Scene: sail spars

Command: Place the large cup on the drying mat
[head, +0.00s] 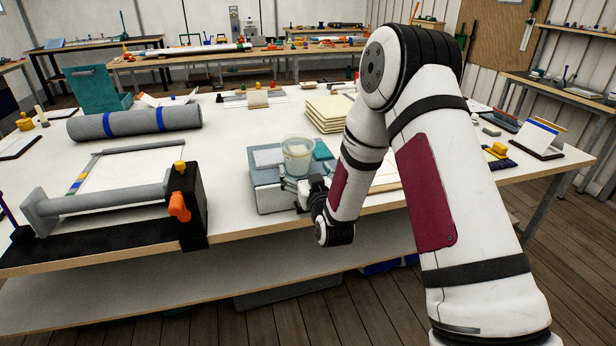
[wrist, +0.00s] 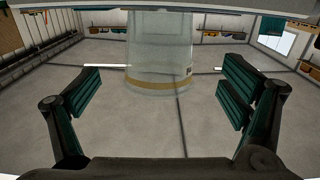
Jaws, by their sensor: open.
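The large cup (head: 298,158) is a translucent, pale vessel with a yellowish band. In the head view it appears upright at the grey box (head: 272,198) near the table's front edge. My gripper (head: 304,188) is low beside the cup, partly hidden by my own wrist. In the wrist view the cup (wrist: 160,50) is centred between the spread dark green fingers of my gripper (wrist: 160,90). Clear gaps show on both sides, and the fingers are not closed on it. I cannot tell for certain which surface is the drying mat.
A teal item (head: 322,151) lies right behind the cup. A stack of cream sheets (head: 330,112) stands behind that. A roller frame (head: 110,190) and a grey roll (head: 135,122) fill the left side. A dark blue pad (head: 498,163) with a yellow object lies at right.

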